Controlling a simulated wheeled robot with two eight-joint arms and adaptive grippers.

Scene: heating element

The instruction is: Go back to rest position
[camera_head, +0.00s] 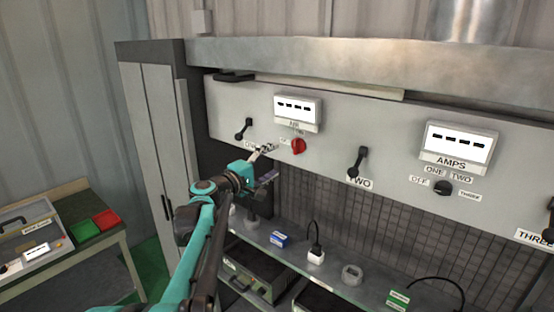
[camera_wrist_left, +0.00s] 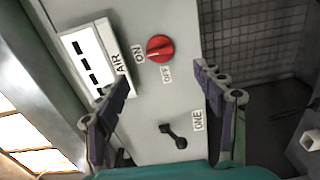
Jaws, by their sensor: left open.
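My left gripper (camera_head: 268,162) is in front of the grey control panel (camera_head: 330,130), just below and left of the red knob (camera_head: 298,146). In the left wrist view its two fingers (camera_wrist_left: 161,76) are spread wide with nothing between them touching either one. The red knob (camera_wrist_left: 160,48) shows there beyond the fingertips, between the ON and OFF labels, and the gripper is apart from it. The black lever marked ONE (camera_wrist_left: 175,137) is also in that view. My right gripper is in neither view.
The AIR display (camera_head: 298,110) and AMPS display (camera_head: 459,145) are on the panel. Lever TWO (camera_head: 358,163) and a black knob (camera_head: 443,188) stick out. Below is a shelf with a blue box (camera_head: 281,239) and white socket (camera_head: 316,257). A side table (camera_head: 75,262) stands at left.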

